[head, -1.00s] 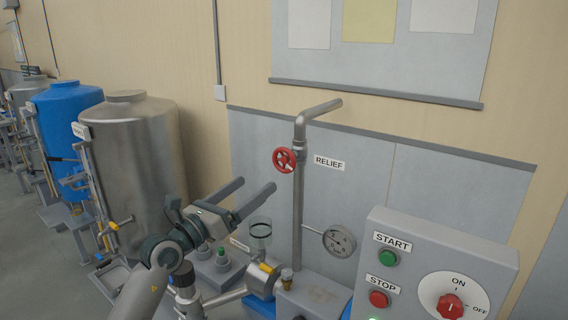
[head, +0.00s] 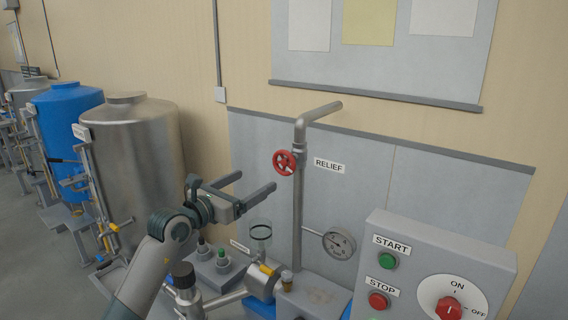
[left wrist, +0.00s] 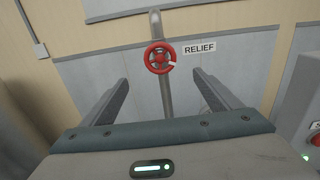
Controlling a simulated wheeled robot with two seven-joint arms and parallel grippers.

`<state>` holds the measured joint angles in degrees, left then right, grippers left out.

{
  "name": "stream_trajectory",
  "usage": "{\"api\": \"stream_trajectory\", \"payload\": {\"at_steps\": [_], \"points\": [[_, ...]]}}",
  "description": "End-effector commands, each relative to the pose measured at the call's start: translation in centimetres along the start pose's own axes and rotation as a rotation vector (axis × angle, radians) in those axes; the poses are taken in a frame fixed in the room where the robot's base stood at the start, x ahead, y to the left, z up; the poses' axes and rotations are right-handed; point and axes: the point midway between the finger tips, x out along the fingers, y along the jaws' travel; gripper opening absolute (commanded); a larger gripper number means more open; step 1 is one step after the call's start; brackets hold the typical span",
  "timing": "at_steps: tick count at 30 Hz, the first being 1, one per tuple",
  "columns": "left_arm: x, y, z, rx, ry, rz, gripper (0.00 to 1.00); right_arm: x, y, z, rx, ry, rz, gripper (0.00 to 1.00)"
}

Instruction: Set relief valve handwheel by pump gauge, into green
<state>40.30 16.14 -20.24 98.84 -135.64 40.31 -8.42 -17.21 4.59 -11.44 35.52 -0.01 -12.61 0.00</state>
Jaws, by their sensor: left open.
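The red relief handwheel (head: 285,162) sits on a vertical grey pipe (head: 298,220), left of the RELIEF label (head: 329,165). It also shows in the left wrist view (left wrist: 159,57), beyond and between my fingers. The round pump gauge (head: 339,243) is on the same pipe, lower and to the right; its needle and any green band are too small to read. My left gripper (head: 258,184) is open and empty, below and left of the handwheel, fingers pointing toward it without touching. My right gripper is not in view.
A control box (head: 440,260) with START, STOP and an ON/OFF knob stands at the lower right. A steel tank (head: 130,170) and a blue tank (head: 70,140) stand at the left.

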Motion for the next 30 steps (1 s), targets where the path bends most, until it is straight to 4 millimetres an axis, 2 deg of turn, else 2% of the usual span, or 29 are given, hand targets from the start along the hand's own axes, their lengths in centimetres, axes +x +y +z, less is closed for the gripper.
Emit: {"api": "stream_trajectory", "payload": {"at_steps": [7, 18, 30], "points": [[3.9, -0.1, 0.3, -0.001, 0.002, -0.001, 0.84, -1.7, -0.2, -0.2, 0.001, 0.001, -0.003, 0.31], [9.5, -0.1, 0.3, -0.001, 0.001, 0.0, 0.84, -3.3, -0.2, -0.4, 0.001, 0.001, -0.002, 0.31], [14.2, -0.1, 0.0, 0.0, 0.001, -0.003, 0.84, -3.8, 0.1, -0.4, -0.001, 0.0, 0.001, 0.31]]}}
